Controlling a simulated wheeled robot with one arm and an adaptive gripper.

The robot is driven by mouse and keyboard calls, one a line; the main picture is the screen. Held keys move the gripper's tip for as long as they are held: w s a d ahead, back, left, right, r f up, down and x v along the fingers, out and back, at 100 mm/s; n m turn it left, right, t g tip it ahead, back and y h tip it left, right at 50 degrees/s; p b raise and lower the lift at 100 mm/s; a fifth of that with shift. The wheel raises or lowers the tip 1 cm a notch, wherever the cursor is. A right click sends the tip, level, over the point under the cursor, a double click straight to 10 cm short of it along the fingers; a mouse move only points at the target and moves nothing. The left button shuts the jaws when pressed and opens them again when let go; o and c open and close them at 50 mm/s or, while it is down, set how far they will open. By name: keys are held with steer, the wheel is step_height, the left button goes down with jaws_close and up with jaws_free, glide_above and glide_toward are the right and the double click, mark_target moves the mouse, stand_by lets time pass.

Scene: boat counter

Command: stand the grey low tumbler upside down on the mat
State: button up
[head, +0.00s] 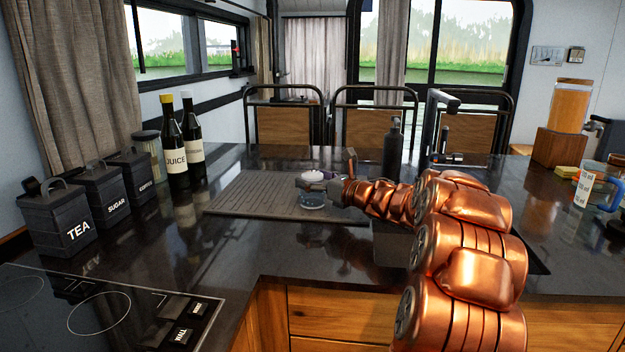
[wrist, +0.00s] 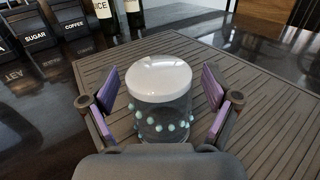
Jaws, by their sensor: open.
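The low tumbler (wrist: 160,105) is a short, clear greyish glass with a band of pale dots. It stands upright on its axis on the ribbed grey mat (wrist: 255,110), with a smooth white closed end facing up. In the head view the tumbler (head: 312,201) shows below my gripper (head: 315,180), on the mat (head: 245,200). In the wrist view my gripper (wrist: 160,105) is open, its purple pads on either side of the tumbler with visible gaps. The tumbler's lower rim is partly hidden by the gripper body.
Black tea, sugar and coffee canisters (head: 100,192) and dark bottles (head: 182,145) stand left of the mat. A dark bottle (head: 393,148) and tap (head: 437,120) are behind my arm. A hob (head: 95,300) is front left. The mat's left part is clear.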

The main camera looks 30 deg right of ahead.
steer(key=shift+s+d, duration=0.15)
steer(key=shift+s, duration=0.1)
steer(key=b+v, duration=0.1)
steer(key=v, duration=1)
steer(key=shift+s, duration=0.2)
stand_by(0.4)
